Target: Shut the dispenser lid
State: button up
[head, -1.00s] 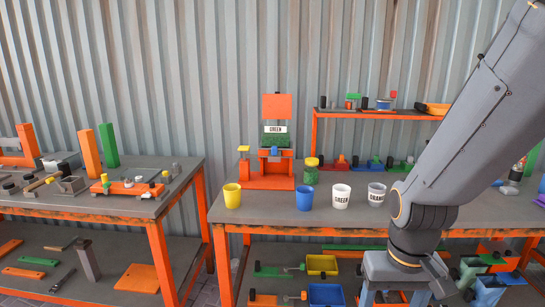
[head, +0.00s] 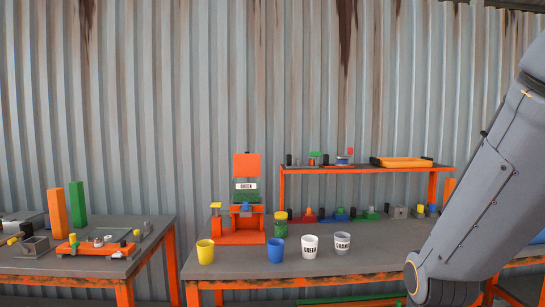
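The orange dispenser (head: 239,238) stands upright at the back left of the right-hand workbench. Its square orange lid (head: 247,166) stands up, open, above the hopper (head: 245,196), which holds green material and has a white label reading GREEN. A blue part sits below the hopper. My arm comes in from the right, well to the right of the dispenser. My gripper is below the picture's bottom edge.
On the bench (head: 200,265), a yellow cup (head: 205,252), a blue cup (head: 277,251), a white cup (head: 310,247) and a grey cup (head: 343,243) line the front. A green jar (head: 280,224) stands right of the dispenser. A raised orange shelf (head: 365,170) stands behind. Another bench (head: 60,267) is at left.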

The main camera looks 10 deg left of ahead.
aim_at(247, 165)
jog(key=z, duration=0.35)
jog(key=k, duration=0.8)
jog(key=z, duration=0.35)
jog(key=i, duration=1.65)
jog(key=u, duration=1.25)
jog(key=i, duration=0.9)
jog(key=u, duration=1.15)
jog(key=i, duration=0.25)
jog(key=u, duration=0.25)
